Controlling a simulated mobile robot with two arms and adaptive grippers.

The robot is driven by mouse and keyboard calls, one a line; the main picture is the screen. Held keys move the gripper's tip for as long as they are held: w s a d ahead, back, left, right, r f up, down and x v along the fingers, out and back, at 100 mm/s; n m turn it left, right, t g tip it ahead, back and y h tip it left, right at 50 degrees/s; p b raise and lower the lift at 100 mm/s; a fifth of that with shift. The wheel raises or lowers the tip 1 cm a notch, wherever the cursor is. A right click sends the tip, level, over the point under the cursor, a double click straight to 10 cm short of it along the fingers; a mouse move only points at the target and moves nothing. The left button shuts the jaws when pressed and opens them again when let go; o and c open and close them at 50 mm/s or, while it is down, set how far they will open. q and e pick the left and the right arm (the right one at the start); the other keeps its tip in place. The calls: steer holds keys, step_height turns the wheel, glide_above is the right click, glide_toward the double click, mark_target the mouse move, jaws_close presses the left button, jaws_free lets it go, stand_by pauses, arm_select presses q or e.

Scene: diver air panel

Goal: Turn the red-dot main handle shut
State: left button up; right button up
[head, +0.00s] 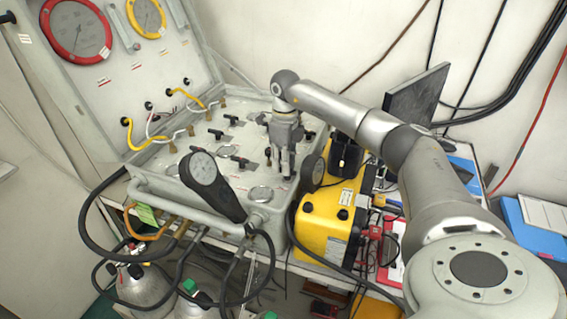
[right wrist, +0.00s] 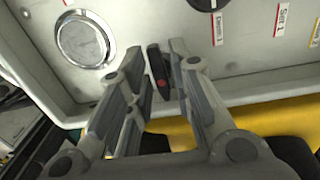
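The main handle (right wrist: 155,62) is a black bar with a red dot, in the middle of the right wrist view. It stands on the pale panel near its edge, long side nearly upright in the picture. My right gripper (right wrist: 156,72) is open, with one finger on each side of the handle. The right finger looks closer to it; I cannot tell whether it touches. In the head view the right gripper (head: 282,172) points down over the panel's right part and hides much of what is under it. My left gripper is not in view.
The panel case (head: 172,212) carries several black handles, hoses and a tilted gauge (head: 205,172) at its front. A red-rimmed gauge (head: 77,30) is on the raised lid. A yellow box (head: 325,222) stands close at the right, and a dark monitor (head: 418,95) behind my right arm.

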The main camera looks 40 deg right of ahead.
step_height(320, 180, up, 12)
steer(key=shift+d, duration=0.25)
stand_by(0.3)
stand_by(0.5)
